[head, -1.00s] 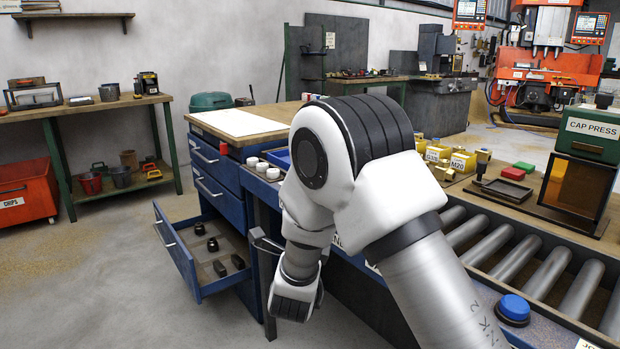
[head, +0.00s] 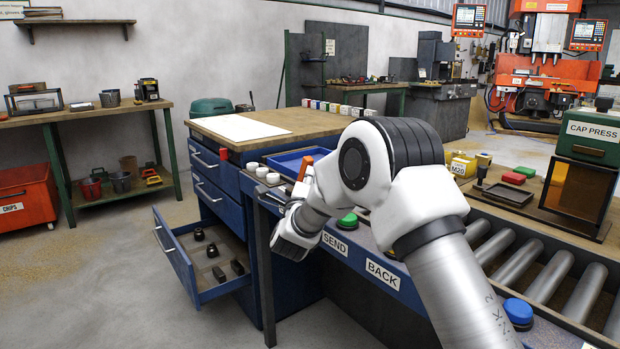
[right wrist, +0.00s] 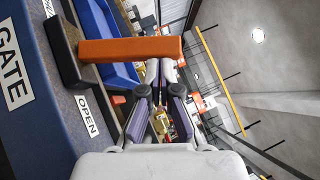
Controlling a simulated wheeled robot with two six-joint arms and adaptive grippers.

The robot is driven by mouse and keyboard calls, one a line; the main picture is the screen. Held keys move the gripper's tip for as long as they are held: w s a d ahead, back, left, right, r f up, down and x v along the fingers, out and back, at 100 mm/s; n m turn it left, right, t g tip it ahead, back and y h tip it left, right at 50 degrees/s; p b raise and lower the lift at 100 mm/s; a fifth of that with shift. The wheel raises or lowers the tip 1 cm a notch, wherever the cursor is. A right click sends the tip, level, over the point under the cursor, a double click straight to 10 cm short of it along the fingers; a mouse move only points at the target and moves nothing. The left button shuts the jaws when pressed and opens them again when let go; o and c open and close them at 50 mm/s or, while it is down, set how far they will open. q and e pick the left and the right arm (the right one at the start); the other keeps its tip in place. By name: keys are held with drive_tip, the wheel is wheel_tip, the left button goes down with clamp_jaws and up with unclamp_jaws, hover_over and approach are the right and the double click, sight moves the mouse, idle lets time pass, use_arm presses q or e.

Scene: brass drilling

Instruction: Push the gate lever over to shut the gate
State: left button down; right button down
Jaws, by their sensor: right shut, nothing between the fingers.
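The orange gate lever (head: 305,165) shows in the head view just left of my right arm, on the blue-edged bench. In the right wrist view the orange lever (right wrist: 130,48) sticks out sideways from a dark base (right wrist: 65,50), with a GATE label (right wrist: 12,70) and an OPEN label (right wrist: 86,115) near it. My right gripper (right wrist: 161,75) is shut and empty. Its fingertips show close to the lever's free end; whether they touch it I cannot tell. In the head view my arm largely hides the fingers. My left gripper is not in view.
A blue tray (head: 285,163) and small white cups (head: 262,172) sit near the lever. A green button (head: 347,221) is beside my arm, and a blue button (head: 518,311) is by the rollers (head: 515,262). An open drawer (head: 205,262) juts out at lower left.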

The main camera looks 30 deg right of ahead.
idle(0.3)
drive_tip(key=shift+w+r+p, duration=0.1)
drive_tip(key=shift+r+p, duration=0.2)
drive_tip(key=shift+p, duration=0.25)
drive_tip(key=w+n+g+y+p, duration=0.1)
drive_tip(key=w+n+p, duration=0.1)
drive_tip(key=p, duration=0.3)
drive_tip(key=w+r+n+g+y+p, duration=0.1)
drive_tip(key=w+n+p, duration=0.1)
drive_tip(key=p, duration=0.3)
drive_tip(key=w+r+n+g+y+p, duration=0.1)
drive_tip(key=w+y+p, duration=0.1)
drive_tip(key=p, duration=0.4)
drive_tip(key=shift+w+a+r+n+g, duration=0.2)
drive_tip(key=shift+w+a+n+g, duration=0.15)
drive_tip(key=shift+w, duration=0.3)
drive_tip(key=shift+r, duration=0.15)
